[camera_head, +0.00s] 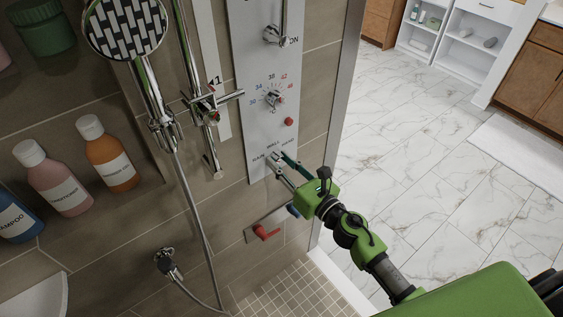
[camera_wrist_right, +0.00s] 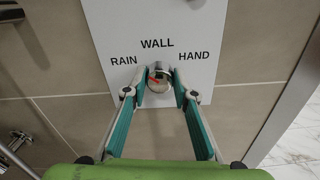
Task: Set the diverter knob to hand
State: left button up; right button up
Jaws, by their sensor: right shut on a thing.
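The chrome diverter knob (camera_wrist_right: 159,77) sits at the bottom of the pale shower panel (camera_wrist_right: 193,22), under the labels RAIN at left, WALL above and HAND at right. A red mark shows on the left part of its face, on the RAIN side; its exact pointing is hard to tell. My right gripper (camera_wrist_right: 158,92) is shut on the knob, one teal-padded finger on each side. In the head view my right gripper (camera_head: 283,166) reaches the panel's lower end from the right and largely hides the knob. My left gripper is not in view.
Above are a temperature dial (camera_head: 274,100), a red button (camera_head: 289,122) and a chrome knob (camera_head: 276,35). A red lever (camera_head: 266,232) is below. A hand shower (camera_head: 126,28) with its hose hangs left, near bottles (camera_head: 110,158) in a niche. Open marble floor (camera_head: 440,170) lies right.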

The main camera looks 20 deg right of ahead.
jog(key=m, duration=0.5)
jog(key=m+p, duration=0.1)
jog(key=m, duration=0.4)
jog(key=shift+m, duration=0.4)
jog(key=m+p, duration=0.1)
jog(key=m, duration=0.4)
jog(key=shift+p, duration=0.3)
jog(key=m+p, duration=0.1)
jog(key=m, duration=0.5)
jog(key=shift+m, duration=0.3)
jog(key=o, duration=1.1)
jog(key=v, duration=1.2)
